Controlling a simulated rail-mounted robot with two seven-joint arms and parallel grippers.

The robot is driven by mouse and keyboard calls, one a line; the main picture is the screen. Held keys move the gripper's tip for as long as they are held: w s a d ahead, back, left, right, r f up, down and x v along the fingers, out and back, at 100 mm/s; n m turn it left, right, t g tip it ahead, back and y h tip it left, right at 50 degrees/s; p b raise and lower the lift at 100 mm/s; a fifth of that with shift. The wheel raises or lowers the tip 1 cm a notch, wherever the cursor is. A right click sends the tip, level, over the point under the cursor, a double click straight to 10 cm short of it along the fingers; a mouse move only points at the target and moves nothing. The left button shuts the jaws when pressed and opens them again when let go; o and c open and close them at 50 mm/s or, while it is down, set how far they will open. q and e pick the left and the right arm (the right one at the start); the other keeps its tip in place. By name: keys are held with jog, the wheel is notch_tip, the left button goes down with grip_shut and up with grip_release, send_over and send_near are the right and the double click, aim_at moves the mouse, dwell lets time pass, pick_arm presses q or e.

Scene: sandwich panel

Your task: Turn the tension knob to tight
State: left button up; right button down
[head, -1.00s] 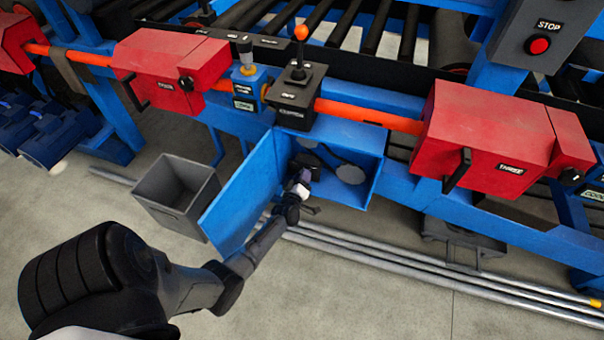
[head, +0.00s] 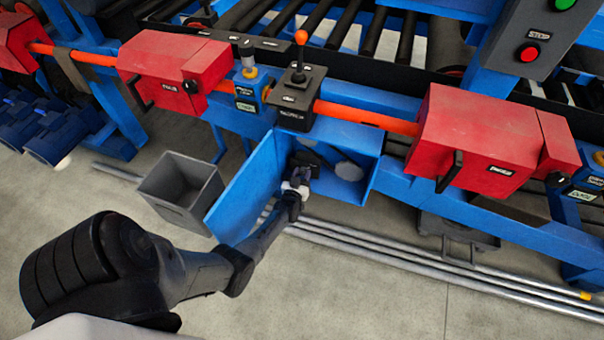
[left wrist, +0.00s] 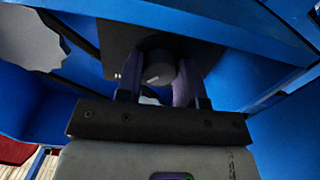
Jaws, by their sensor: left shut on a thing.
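The tension knob (left wrist: 159,73) is a dark round knob with a lighter grey face, on a dark plate inside the open blue box (head: 372,180). My left gripper (left wrist: 160,85) has its purple-grey fingers on both sides of the knob and is shut on it. In the head view the left gripper (head: 299,178) reaches into the box and hides most of the knob. I cannot read the knob's setting or any tight mark. My right gripper is not in view.
The box's blue door (head: 243,190) hangs open to the left of my left forearm. A grey bin (head: 180,190) stands on the floor beyond it. Metal pipes (head: 420,262) lie on the floor.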

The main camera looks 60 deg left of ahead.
pick_arm(q)
jog(key=shift+m, duration=0.4)
jog(key=o, duration=0.9)
jog(key=shift+o, duration=0.2)
jog(key=shift+d, duration=0.1)
jog(key=shift+s+d+p, duration=0.15)
jog(key=shift+s+p, duration=0.1)
jog(key=shift+p, duration=0.05)
jog(key=p+v, duration=0.5)
jog(key=v, duration=0.8)
